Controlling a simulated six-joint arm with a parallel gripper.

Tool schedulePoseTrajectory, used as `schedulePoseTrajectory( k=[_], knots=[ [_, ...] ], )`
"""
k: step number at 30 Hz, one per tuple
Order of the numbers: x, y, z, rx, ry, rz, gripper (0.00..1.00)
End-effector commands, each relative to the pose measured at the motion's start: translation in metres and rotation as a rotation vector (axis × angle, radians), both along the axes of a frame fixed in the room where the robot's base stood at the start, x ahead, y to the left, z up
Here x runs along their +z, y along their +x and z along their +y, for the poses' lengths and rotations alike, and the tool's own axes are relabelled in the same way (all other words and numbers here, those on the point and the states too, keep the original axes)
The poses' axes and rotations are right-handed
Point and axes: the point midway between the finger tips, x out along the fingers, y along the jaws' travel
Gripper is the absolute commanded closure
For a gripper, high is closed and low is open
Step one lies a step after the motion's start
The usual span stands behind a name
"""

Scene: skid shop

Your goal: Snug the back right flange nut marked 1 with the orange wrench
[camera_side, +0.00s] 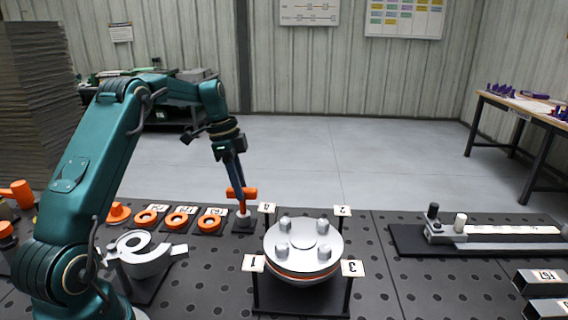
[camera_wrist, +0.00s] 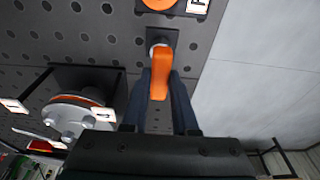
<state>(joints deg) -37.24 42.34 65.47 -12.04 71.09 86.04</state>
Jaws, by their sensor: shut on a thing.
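The orange wrench (camera_side: 242,193) stands upright at the left of the flange, its pale lower end on or just over a dark pad (camera_side: 243,228). My gripper (camera_side: 238,180) points down and is shut on it. In the wrist view the wrench (camera_wrist: 160,78) sits between the two dark fingers of my gripper (camera_wrist: 161,90). The round silver flange (camera_side: 303,243) has several nuts on top and an orange band under its rim. The label marked 1 (camera_side: 253,263) is at the flange's front left in the side view; the nut beside it (camera_side: 282,250) is visible and clear.
Labels 2 (camera_side: 342,211), 3 (camera_side: 352,268) and 4 (camera_side: 266,207) stand on posts around the flange. Orange rings (camera_side: 178,220) on pads lie left of the wrench. A grey curved holder (camera_side: 145,255) is near my base. A rail fixture (camera_side: 490,235) lies right. Perforated table between is bare.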

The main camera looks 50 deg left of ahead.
Motion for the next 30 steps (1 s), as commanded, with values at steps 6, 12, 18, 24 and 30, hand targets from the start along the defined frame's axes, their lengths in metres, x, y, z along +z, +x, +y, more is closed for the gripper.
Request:
schedulePoseTrajectory(
  k=[6,12,18,24,30],
  knots=[
    [0.015,0.001,0.000,0.000,0.002,-0.004,1.00],
    [0.029,0.001,0.001,0.000,0.002,-0.004,1.00],
    [0.041,0.001,0.000,0.000,0.002,-0.004,1.00],
    [0.047,0.000,0.000,0.000,0.002,-0.002,1.00],
    [0.047,0.000,0.000,0.000,0.001,-0.001,1.00]
  ],
)
